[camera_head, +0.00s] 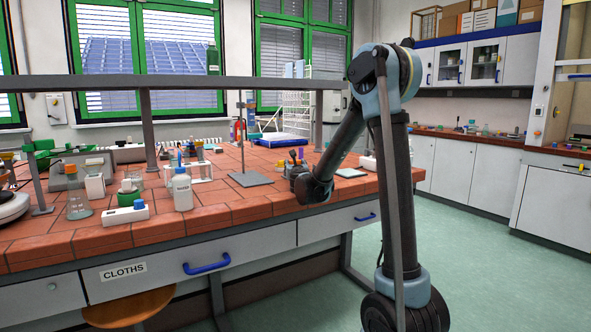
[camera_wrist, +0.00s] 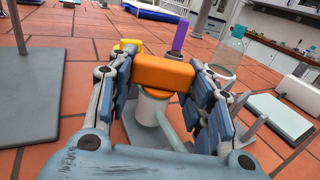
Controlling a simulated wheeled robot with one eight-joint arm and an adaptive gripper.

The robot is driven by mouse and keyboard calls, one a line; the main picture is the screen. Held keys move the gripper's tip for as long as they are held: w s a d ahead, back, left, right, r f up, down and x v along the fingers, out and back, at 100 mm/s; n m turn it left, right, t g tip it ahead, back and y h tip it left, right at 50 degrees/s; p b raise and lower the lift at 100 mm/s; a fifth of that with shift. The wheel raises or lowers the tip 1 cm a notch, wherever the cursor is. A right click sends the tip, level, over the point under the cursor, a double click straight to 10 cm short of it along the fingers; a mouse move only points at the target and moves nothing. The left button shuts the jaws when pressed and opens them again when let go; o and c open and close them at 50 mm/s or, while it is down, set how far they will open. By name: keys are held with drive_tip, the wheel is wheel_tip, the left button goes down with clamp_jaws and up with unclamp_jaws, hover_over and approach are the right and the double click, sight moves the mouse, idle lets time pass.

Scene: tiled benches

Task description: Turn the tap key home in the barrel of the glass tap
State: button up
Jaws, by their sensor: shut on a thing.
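My gripper (camera_wrist: 164,80) is shut on the orange tap key (camera_wrist: 163,69), with its blue finger pads on either side of it. In the wrist view the key sits directly above the pale upright barrel of the glass tap (camera_wrist: 150,108). A pale greenish glass arm (camera_wrist: 170,130) slants down to the right from the barrel. How deep the key sits in the barrel, and the meeting of the two, is hidden by the orange handle. In the head view my gripper (camera_head: 298,173) is low over the bench's right part, and my arm hides most of the tap.
A purple upright piece (camera_wrist: 180,37) and a yellow piece (camera_wrist: 129,45) stand just beyond the key. A glass flask (camera_wrist: 229,52) and a pale flat slab (camera_wrist: 280,116) are to the right. A grey stand plate (camera_wrist: 32,98) is on the left. Red tiles show between them.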

drive_tip(key=shift+s+a, duration=0.1)
drive_tip(key=shift+a, duration=0.05)
drive_tip(key=shift+a+f+m+h, duration=0.1)
drive_tip(key=shift+a+m+h, duration=0.05)
drive_tip(key=shift+m+h, duration=0.7)
drive_tip(key=shift+m+g+h, duration=0.15)
drive_tip(key=shift+m+h, duration=0.75)
drive_tip(key=shift+h, duration=0.75)
drive_tip(key=shift+m+g+h, duration=0.15)
drive_tip(key=shift+m+h, duration=0.7)
drive_tip(key=shift+h, duration=0.75)
drive_tip(key=shift+h, duration=0.3)
drive_tip(key=o, duration=1.3)
drive_tip(key=shift+f+m, duration=0.1)
drive_tip(key=shift+m, duration=0.3)
drive_tip(key=shift+c, duration=0.2)
drive_tip(key=shift+d+g+h, duration=0.2)
drive_tip(key=shift+g+h, duration=0.1)
drive_tip(key=shift+s, duration=0.1)
